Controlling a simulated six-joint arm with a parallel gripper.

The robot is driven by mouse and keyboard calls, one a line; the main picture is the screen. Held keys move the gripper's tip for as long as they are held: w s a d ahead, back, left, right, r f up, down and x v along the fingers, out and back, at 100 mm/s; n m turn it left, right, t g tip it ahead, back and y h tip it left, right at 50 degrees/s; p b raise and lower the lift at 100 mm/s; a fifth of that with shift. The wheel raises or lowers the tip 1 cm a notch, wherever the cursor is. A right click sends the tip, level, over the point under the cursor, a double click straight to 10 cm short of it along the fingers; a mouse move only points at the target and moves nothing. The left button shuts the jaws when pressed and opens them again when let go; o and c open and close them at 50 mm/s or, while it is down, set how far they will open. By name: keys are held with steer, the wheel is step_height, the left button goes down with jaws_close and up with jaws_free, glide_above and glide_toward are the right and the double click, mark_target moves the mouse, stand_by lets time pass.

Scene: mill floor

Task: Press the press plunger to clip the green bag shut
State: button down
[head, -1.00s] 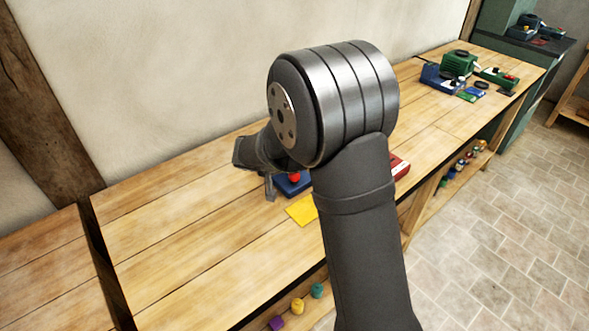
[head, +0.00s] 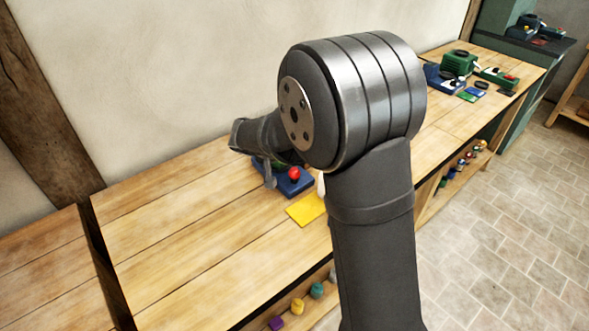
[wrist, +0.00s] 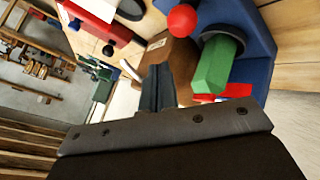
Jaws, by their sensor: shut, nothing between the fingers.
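The press has a blue base (head: 291,184) with a red ball knob (head: 294,173); it stands on the bench, partly behind my arm in the head view. In the wrist view, the blue base (wrist: 255,35) is at the upper right and the red knob (wrist: 182,19) at the top. A green faceted piece (wrist: 214,70) sits at a dark ring; I cannot tell if this is the bag or part of the press. My gripper (wrist: 157,85) is shut and empty, beside the green piece and apart from the knob.
A yellow sheet (head: 305,210) lies in front of the press. In the wrist view, a red block (wrist: 97,17) and a brown piece (wrist: 170,62) are near. Blue and green devices (head: 459,63) stand farther along the bench. The left bench top is clear.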

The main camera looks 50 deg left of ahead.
mark_target(292, 172)
steer(key=shift+r, duration=1.4)
step_height(292, 172, up, 4)
steer(key=shift+f, duration=0.15)
steer(key=shift+f, duration=0.1)
stand_by(0.3)
